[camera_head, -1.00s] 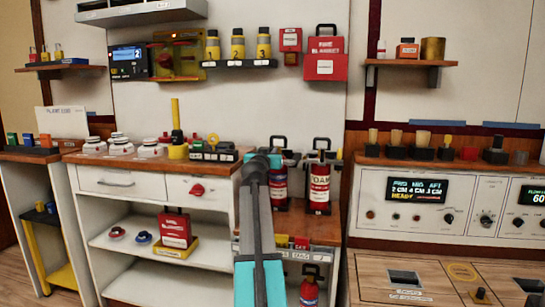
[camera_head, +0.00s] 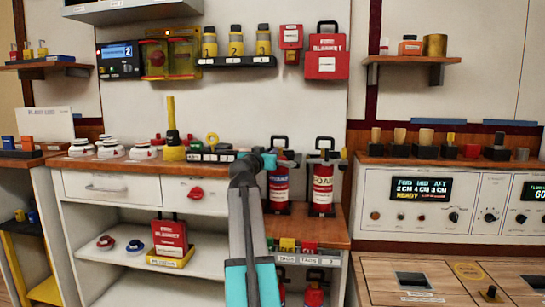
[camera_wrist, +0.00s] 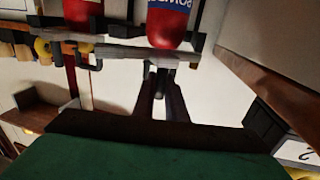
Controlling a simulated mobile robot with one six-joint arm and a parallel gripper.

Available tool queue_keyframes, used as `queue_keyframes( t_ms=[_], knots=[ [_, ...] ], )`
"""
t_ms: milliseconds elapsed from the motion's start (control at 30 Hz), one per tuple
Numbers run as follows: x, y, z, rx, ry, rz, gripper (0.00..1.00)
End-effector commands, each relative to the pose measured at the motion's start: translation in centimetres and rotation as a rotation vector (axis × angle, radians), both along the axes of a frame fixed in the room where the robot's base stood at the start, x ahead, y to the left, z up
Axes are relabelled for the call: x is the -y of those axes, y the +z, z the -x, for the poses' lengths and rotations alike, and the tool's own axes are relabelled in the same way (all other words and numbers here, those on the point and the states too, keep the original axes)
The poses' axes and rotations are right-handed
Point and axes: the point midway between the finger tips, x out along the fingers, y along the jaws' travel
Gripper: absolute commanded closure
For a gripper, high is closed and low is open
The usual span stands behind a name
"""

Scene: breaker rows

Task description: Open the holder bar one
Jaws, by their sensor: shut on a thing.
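A red extinguisher with a blue label (camera_head: 279,184) stands in the rack at the right end of the white cabinet. A second red extinguisher with a pale label (camera_head: 323,188) stands to its right. A thin grey bar (camera_wrist: 120,52) crosses in front of the extinguishers in the wrist view. My gripper (camera_head: 258,161) is at the left extinguisher's upper left. In the wrist view my gripper (camera_wrist: 160,72) has its dark fingers shut on the bar, just beside the blue-labelled extinguisher (camera_wrist: 169,22). In the head view my gripper hides much of this bar.
A black rack of small items (camera_head: 212,156) sits left of my gripper. White detectors (camera_head: 110,148) stand farther left. Coloured tags (camera_head: 288,245) hang below the extinguishers. A control panel (camera_head: 420,200) stands to the right.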

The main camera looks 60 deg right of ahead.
Motion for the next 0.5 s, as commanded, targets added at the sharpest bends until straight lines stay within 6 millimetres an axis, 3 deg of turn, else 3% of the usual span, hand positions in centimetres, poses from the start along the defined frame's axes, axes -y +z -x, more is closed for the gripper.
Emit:
queue_keyframes(
  t_ms=[33, 500],
  knots=[
    [-0.17, -0.68, 0.58, -0.003, -0.015, -0.010, 1.00],
    [-0.18, -0.59, 1.16, -0.002, -0.031, -0.012, 1.00]
  ],
)
